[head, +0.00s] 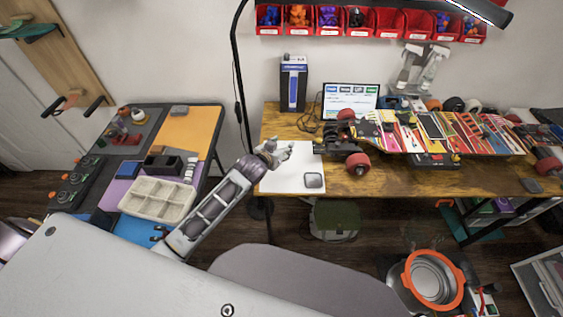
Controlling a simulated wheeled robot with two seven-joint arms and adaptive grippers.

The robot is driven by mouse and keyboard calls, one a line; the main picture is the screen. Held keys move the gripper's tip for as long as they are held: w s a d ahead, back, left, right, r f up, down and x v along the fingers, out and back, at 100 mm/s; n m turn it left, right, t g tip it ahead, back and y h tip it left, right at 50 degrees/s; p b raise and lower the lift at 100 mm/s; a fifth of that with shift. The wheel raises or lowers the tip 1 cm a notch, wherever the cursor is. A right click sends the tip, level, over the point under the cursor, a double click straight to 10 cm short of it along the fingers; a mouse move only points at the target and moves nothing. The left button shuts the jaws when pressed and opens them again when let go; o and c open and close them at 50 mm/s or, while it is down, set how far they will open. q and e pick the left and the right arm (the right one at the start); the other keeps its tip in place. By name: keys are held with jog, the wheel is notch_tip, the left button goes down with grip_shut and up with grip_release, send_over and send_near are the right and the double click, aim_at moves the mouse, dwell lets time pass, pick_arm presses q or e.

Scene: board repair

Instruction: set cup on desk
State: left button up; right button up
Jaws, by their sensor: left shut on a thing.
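My left gripper (276,152) is over the left end of the wooden desk (385,184), above a white sheet (284,180). It is shut on a small grey thing, mostly hidden by the fingers. I cannot tell from its shape whether this is the cup, and no other cup shows clearly. I cannot tell whether it touches the desk. My right gripper is not in view.
A grey mouse-like thing (313,180) lies on the sheet. A skateboard (430,133) with red wheels (358,162) fills the desk to the right. A blue-black box (293,83) and a screen (351,99) stand behind. A black lamp pole (238,70) rises at the left.

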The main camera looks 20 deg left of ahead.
pick_arm(q)
jog(key=shift+f, duration=1.8)
jog(key=shift+f, duration=1.9)
jog(key=o, duration=1)
jog(key=shift+f, duration=0.1)
jog(key=shift+s, duration=0.1)
jog(key=shift+v, duration=6)
